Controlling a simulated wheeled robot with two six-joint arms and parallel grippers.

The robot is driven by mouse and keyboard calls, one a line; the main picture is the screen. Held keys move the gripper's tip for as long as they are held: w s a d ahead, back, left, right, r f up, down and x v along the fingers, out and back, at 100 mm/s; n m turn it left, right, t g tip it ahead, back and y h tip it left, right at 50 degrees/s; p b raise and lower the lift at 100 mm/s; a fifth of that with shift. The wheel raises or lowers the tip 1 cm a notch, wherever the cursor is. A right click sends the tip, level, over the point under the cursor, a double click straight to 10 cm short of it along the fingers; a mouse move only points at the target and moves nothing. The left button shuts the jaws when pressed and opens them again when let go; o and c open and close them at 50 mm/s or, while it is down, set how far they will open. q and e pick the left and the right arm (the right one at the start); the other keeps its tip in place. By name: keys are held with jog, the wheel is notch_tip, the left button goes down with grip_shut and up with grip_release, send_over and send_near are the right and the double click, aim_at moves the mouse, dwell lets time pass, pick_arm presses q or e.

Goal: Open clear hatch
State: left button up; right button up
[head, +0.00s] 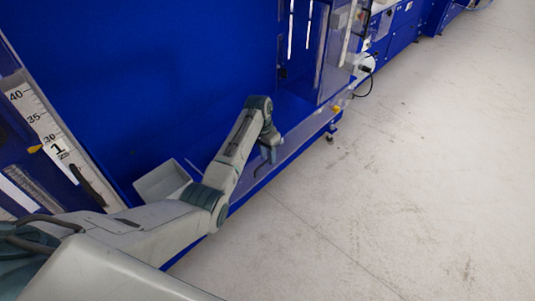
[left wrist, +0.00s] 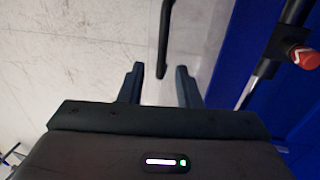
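My left gripper (head: 266,160) is beside the front edge of the blue machine, fingers downward. In the left wrist view its two dark fingers (left wrist: 158,85) are apart with nothing clamped between them. A black bar-shaped handle (left wrist: 166,38) lies ahead of the fingers, its near end by the gap between the tips; I cannot tell whether they touch. Pale floor shows behind the handle. A see-through strip, seemingly the clear hatch (head: 298,136), runs along the machine's lower front edge; its outline is hard to make out. My right gripper is not in view.
The blue machine (head: 160,75) fills the left and middle. A scale with numbers (head: 38,118) stands at the left, and a pale tray (head: 162,180) is behind my arm. A red knob (left wrist: 305,58) is right of the fingers. Open floor (head: 420,170) lies right.

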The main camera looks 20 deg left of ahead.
pick_arm(q)
notch_tip(320, 180, up, 11)
jog(key=a+b, duration=0.2)
jog(key=shift+w+f, duration=0.2)
jog(key=shift+w, duration=0.2)
jog(key=shift+f, duration=0.15)
